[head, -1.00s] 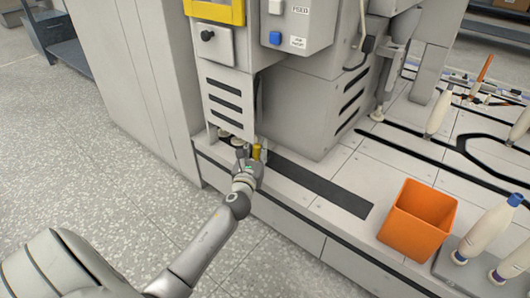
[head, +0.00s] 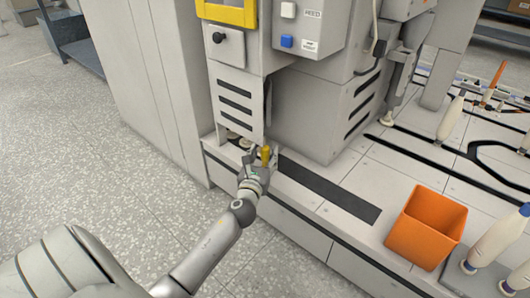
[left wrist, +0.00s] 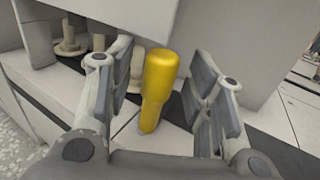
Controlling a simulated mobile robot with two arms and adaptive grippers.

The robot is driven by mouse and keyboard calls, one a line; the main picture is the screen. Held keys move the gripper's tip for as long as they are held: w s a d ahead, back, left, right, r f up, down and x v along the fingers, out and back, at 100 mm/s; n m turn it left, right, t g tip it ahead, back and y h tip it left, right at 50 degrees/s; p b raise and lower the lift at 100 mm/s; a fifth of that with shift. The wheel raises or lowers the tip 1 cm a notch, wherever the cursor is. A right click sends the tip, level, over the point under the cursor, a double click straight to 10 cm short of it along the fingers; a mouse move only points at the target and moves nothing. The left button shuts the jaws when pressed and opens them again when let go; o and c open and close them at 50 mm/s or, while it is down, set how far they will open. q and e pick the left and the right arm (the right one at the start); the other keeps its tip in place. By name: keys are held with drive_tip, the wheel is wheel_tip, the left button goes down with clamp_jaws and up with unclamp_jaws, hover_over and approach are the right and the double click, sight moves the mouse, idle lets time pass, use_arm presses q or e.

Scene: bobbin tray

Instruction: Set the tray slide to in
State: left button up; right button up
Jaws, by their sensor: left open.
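A yellow upright handle (left wrist: 158,85) stands on the light machine ledge, and I take it to be the handle of the tray slide. It also shows small in the head view (head: 265,153), at the foot of the slotted panel. My left gripper (left wrist: 160,90) is open, with one finger on each side of the yellow handle and a visible gap on both sides. In the head view the left gripper (head: 257,160) is at the ledge beside the handle. My right gripper is not in view.
Pale bobbin-like pieces (left wrist: 72,38) sit in an opening under the panel, left of the handle. A dark strip (head: 325,190) runs along the ledge to the right. An orange bin (head: 427,228) and white-and-blue bobbins (head: 495,240) stand farther right. The speckled floor at left is clear.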

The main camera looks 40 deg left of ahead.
use_arm(q)
drive_tip(key=v, duration=1)
drive_tip(key=shift+s, duration=0.2)
